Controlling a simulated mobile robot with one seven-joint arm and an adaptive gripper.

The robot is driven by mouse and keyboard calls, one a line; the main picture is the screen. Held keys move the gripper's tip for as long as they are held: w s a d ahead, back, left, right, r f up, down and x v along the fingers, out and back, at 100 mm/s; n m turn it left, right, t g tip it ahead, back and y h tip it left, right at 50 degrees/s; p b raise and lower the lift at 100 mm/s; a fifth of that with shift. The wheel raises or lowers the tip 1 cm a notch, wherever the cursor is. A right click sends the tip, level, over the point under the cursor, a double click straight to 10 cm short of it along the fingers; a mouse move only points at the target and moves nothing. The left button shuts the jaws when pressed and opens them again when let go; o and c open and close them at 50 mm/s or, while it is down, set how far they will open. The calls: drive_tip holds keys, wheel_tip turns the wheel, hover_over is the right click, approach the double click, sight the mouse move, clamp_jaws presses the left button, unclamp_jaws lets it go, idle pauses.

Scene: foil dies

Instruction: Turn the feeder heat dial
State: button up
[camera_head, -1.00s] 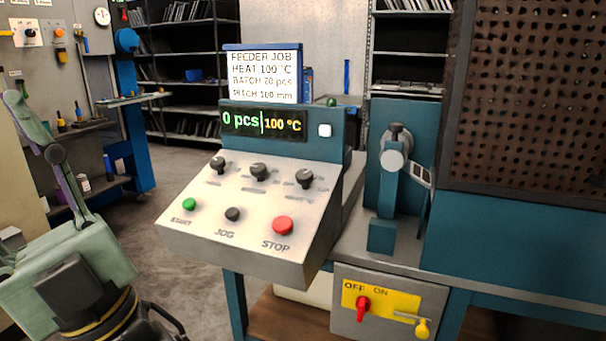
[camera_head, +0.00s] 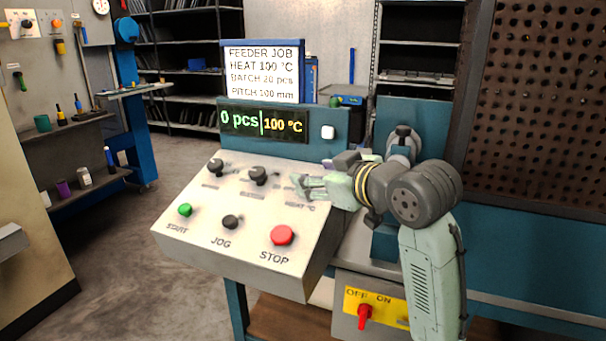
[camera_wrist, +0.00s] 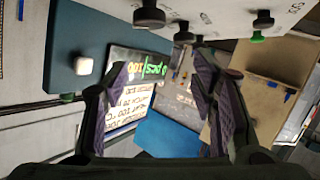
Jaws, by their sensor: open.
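The slanted control panel (camera_head: 185,225) carries a row of black dials. The left dial (camera_head: 216,167) and middle dial (camera_head: 258,175) show clearly. My gripper (camera_head: 302,187) is over the panel's right side, above the HEAT label, and hides the right dial in the head view. In the wrist view a black dial (camera_wrist: 149,14), seemingly the heat dial, is at the top edge, beyond the spread fingertips (camera_wrist: 158,68). My gripper is open with nothing between its fingers. The display (camera_head: 264,124) reads 0 pcs and 100 °C. The job card (camera_head: 262,74) says HEAT 100 °C.
START (camera_head: 185,210), JOG (camera_head: 231,222) and STOP (camera_head: 282,235) buttons sit below the dials. A white button (camera_head: 328,132) is beside the display. A red switch (camera_head: 364,316) is lower right. A perforated guard (camera_head: 535,100) stands at right. Floor on the left is open.

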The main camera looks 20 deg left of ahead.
drive_tip(key=shift+h, duration=0.5)
drive_tip(key=w+a+f, duration=0.1)
drive_tip(key=w, duration=0.1)
drive_tip(key=w+a+f+p, duration=0.1)
drive_tip(key=w+a+f, duration=0.3)
drive_tip(key=shift+w+f, duration=0.1)
drive_tip(key=shift+w, duration=0.3)
drive_tip(key=shift+c, duration=0.3)
drive_tip(key=c, duration=1)
drive_tip(key=shift+c, duration=0.2)
